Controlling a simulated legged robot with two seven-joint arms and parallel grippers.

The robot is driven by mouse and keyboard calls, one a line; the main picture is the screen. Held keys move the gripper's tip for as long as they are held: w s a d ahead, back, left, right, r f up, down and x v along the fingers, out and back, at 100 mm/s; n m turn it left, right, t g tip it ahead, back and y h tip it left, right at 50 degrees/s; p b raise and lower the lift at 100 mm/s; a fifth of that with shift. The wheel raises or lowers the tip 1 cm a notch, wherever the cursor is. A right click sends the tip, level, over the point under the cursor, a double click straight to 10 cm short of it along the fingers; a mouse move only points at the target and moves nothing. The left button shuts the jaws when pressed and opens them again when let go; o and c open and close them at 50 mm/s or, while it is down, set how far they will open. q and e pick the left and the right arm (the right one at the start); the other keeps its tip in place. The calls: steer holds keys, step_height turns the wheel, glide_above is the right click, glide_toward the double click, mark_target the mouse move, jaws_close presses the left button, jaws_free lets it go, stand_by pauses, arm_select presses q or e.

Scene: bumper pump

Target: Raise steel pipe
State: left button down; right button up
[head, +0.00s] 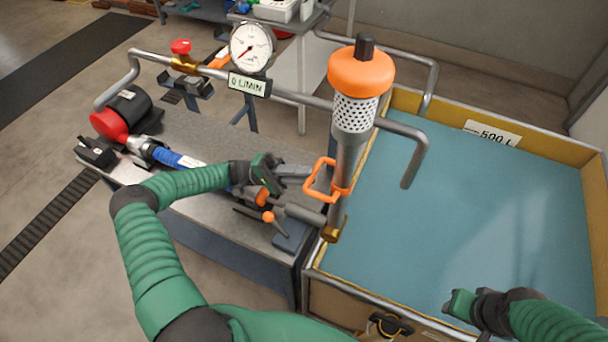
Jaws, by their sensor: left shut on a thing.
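A steel pipe (348,160) stands nearly upright near the tank's left corner. It has a perforated strainer (354,113) and an orange cap (361,72) at its top, and a brass fitting (330,234) at its lower end. An orange loop handle (319,182) sticks out from its left side. My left gripper (308,177) reaches in from the left and is shut on this handle. My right gripper (459,304) is low at the right, over the tank's near side, apart from the pipe. Its jaw opening is too unclear to judge.
An open tank (470,205) of blue-green liquid fills the right side. A metal bench (190,125) with a red-and-black motor (121,112) and tools stands left. A pipe line with a round gauge (252,47) and a "0 L/MIN" display (249,84) crosses behind the steel pipe.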

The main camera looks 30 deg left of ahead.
arm_select(q)
steer(key=shift+s+f, duration=0.1)
steer(key=shift+f, duration=0.4)
steer(key=c, duration=1.5)
jaws_free()
steer(key=shift+o, duration=0.3)
steer(key=shift+a, duration=0.25)
steer(key=a+f+b, duration=0.1)
steer(key=a+b, duration=0.3)
steer(key=a, duration=1)
steer(key=shift+s+a+f, duration=0.25)
steer(key=shift+a, duration=0.15)
